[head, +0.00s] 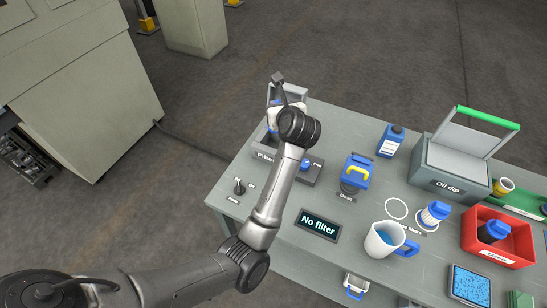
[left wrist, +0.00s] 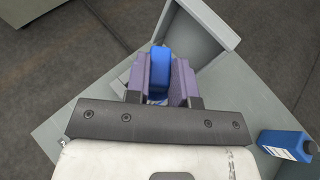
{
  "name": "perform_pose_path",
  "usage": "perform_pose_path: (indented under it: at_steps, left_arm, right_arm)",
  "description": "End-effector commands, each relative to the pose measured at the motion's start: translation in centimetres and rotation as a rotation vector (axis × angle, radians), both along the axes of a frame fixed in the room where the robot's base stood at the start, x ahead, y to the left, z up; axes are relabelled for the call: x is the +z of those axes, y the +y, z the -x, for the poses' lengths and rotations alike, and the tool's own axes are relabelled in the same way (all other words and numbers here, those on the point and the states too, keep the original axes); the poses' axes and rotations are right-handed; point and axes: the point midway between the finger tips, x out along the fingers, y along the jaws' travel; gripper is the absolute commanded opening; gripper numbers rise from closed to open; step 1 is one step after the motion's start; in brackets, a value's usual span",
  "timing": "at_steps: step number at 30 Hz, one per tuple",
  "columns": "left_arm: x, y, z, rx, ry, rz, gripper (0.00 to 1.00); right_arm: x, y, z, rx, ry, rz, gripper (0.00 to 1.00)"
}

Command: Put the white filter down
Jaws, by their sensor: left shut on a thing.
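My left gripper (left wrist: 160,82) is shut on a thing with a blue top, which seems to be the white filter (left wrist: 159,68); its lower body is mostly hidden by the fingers. In the head view the gripper (head: 274,112) is at the back left of the table, over the grey filter housing (head: 305,172), partly hidden by my arm. I cannot tell whether the filter touches the housing. A similar white filter with a blue cap (head: 434,214) stands on a ring at the right. Beside it is an empty white ring (head: 396,208). My right gripper is not in view.
A display (head: 318,225) reads "No filter".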

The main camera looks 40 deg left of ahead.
Motion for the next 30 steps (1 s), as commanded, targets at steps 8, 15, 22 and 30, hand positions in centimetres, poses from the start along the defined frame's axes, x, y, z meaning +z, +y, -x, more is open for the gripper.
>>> perform_pose_path:
  at_steps: [8, 15, 22, 30]
  left_arm:
    - [-5.0, 2.1, -1.4, 0.048, -0.001, 0.0, 0.0]
    - [-8.3, 2.3, -1.5, 0.051, 0.002, -0.002, 0.0]
    - [-11.0, 2.3, -1.5, 0.05, 0.002, -0.001, 0.0]
    - [-14.5, 2.3, -1.5, 0.049, 0.0, -0.001, 0.0]
  right_arm:
    - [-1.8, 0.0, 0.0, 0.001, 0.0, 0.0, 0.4]
    - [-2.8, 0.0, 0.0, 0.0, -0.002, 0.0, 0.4]
    - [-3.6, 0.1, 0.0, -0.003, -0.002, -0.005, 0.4]
    - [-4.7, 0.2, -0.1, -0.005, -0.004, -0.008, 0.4]
